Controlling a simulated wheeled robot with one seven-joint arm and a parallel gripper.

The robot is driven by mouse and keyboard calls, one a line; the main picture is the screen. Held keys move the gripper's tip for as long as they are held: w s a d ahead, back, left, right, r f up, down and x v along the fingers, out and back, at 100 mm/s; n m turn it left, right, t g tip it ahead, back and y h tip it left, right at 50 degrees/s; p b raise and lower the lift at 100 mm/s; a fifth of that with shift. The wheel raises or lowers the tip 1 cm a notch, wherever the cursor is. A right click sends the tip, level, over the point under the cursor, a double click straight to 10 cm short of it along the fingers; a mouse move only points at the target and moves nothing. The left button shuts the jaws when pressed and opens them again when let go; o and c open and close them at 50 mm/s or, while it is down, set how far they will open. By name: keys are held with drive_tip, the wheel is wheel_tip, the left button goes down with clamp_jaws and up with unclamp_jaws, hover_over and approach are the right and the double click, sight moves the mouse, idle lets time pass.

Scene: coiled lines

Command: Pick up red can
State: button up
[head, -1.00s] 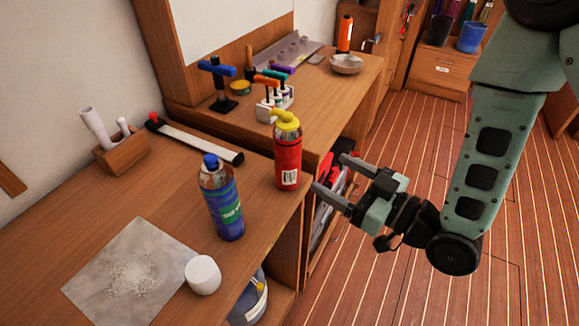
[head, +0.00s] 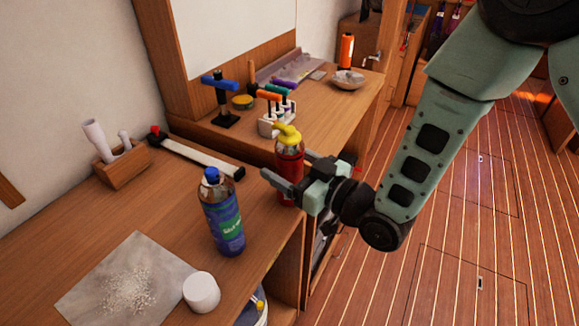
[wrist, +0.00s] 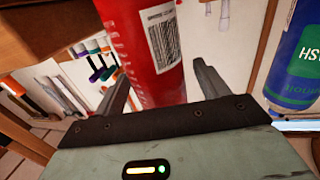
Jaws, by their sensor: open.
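The red can (head: 289,160), with a yellow nozzle cap, stands upright near the right edge of the wooden bench. My gripper (head: 285,164) is open beside it, with one finger passing in front of the can and the other at its right, partly behind it. In the wrist view the can (wrist: 150,45) with its barcode label fills the space between the two spread fingers (wrist: 160,80). Its top is cut off there. I cannot tell whether a finger touches it.
A blue spray bottle (head: 223,215) stands close by at the front left. A white cylinder (head: 201,292) is nearer. A rack of coloured-handled tools (head: 275,115) stands behind the can. The floor to the right is clear.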

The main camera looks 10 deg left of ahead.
drive_tip(key=shift+x, duration=1.1)
drive_tip(key=c, duration=1.3)
drive_tip(key=shift+o, duration=0.2)
